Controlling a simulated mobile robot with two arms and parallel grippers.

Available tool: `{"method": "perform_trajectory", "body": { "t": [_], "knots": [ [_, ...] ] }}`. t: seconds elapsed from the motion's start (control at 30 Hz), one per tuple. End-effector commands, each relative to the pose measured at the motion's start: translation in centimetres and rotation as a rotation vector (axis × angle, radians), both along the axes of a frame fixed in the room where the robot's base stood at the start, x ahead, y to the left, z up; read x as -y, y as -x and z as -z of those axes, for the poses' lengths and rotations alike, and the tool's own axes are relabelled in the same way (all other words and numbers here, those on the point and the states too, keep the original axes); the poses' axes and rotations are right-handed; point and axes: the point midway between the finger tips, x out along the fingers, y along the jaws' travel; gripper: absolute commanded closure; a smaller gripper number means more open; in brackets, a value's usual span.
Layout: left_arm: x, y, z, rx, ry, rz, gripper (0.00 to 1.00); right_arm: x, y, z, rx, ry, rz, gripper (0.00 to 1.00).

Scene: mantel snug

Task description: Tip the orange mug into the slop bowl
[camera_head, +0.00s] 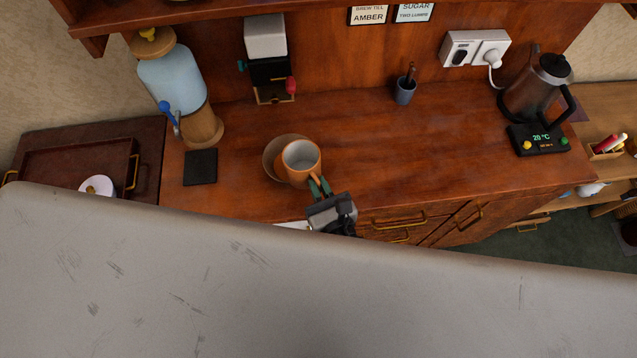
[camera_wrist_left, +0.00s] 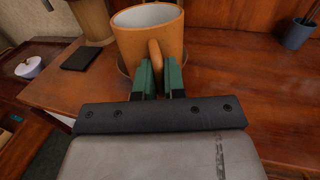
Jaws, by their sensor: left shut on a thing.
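The orange mug (camera_head: 301,163) has a white inside and is upright, with no clear tilt. In the head view it overlaps the right side of the slop bowl (camera_head: 270,158), a brown round bowl on the wooden counter. My left gripper (camera_head: 318,187) is shut on the mug's handle, which faces me. In the left wrist view the mug (camera_wrist_left: 148,38) stands just beyond the green fingers (camera_wrist_left: 158,78), with the handle between them. The bowl's rim (camera_wrist_left: 123,66) shows in part behind and below the mug. I cannot tell the gap between mug and bowl. My right gripper is not in view.
A water dispenser (camera_head: 172,80) and a dark square mat (camera_head: 200,167) are left of the bowl. A black-and-white machine (camera_head: 268,60) stands behind it. A blue-grey cup (camera_head: 404,92) and a kettle (camera_head: 537,88) are to the right. The counter (camera_head: 430,150) right of the mug is clear.

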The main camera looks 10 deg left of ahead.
Motion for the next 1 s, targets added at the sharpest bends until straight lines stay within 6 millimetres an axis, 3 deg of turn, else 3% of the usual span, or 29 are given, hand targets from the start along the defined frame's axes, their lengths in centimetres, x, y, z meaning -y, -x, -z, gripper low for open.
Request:
{"method": "perform_trajectory", "body": {
  "t": [0.47, 0.83, 1.0],
  "knots": [
    [0.0, 0.0, 0.3, 0.048, -0.039, 0.0, 1.0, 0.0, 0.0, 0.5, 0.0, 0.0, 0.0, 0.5],
    [0.0, 0.0, -2.7, 0.046, -0.038, -0.001, 1.0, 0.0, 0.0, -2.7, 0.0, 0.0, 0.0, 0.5],
    [0.0, 0.0, -2.7, 0.046, -0.039, -0.001, 1.0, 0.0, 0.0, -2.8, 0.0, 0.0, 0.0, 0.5]
  ]
}}
